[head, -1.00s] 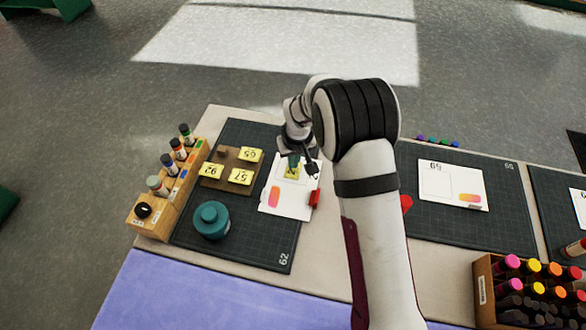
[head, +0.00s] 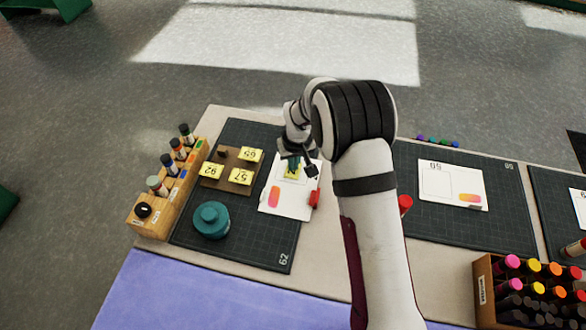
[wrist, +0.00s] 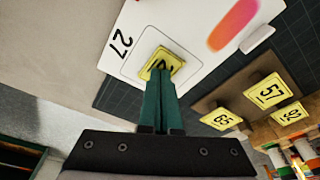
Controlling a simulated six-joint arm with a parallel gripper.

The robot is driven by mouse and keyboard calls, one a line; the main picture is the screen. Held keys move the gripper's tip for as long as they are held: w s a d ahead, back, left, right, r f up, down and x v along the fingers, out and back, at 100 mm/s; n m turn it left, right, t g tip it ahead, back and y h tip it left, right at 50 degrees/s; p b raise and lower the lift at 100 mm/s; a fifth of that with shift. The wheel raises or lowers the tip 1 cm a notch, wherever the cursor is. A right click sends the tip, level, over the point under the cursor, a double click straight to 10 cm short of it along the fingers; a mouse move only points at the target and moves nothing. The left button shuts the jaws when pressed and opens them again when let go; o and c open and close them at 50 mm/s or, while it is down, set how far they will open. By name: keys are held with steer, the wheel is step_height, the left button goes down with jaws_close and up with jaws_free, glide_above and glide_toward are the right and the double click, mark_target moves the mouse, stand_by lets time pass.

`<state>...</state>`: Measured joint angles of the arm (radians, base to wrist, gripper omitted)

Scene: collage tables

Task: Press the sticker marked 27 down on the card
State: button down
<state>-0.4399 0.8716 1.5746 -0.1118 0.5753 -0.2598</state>
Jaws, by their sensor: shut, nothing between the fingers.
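The white card (head: 280,203) lies on the left green mat, with 27 printed by its outlined square in the wrist view (wrist: 121,41). A yellow sticker (wrist: 177,68) lies in that outlined square, turned slightly against it; it also shows in the head view (head: 291,174). Its number is mostly hidden by my fingers. My gripper (wrist: 160,74) has its green fingers shut together with nothing between them. The fingertips are over the sticker's middle, at or very near its surface; I cannot tell if they touch. In the head view my gripper (head: 294,162) is over the card.
A brown block (head: 223,182) left of the card bears yellow stickers 65, 92 and 57. A teal round pot (head: 211,219) and a wooden marker rack (head: 162,205) stand farther left. A red object (head: 315,198) is at the card's right edge. Card 59 (head: 436,187) lies right of my arm.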

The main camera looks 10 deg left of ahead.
step_height(320, 180, up, 7)
stand_by(0.5)
steer(key=s+d+r+m, duration=0.3)
steer(key=s+d+r, duration=0.3)
steer(key=d+r, duration=0.25)
steer(key=s+d+r+m, duration=0.1)
steer(key=s+d+m, duration=0.2)
steer(key=s, duration=0.5)
steer(key=s+d+r+m+g, duration=0.1)
steer(key=s+d+r+m, duration=0.1)
steer(key=s, duration=0.7)
steer(key=s+d+r+m+g, duration=0.1)
steer(key=s+d+r+m, duration=0.1)
steer(key=s, duration=0.7)
steer(key=d+m, duration=0.1)
steer(key=d, duration=0.1)
steer(key=shift+d+m+y, duration=0.3)
steer(key=shift+y, duration=0.1)
steer(key=shift+w, duration=0.1)
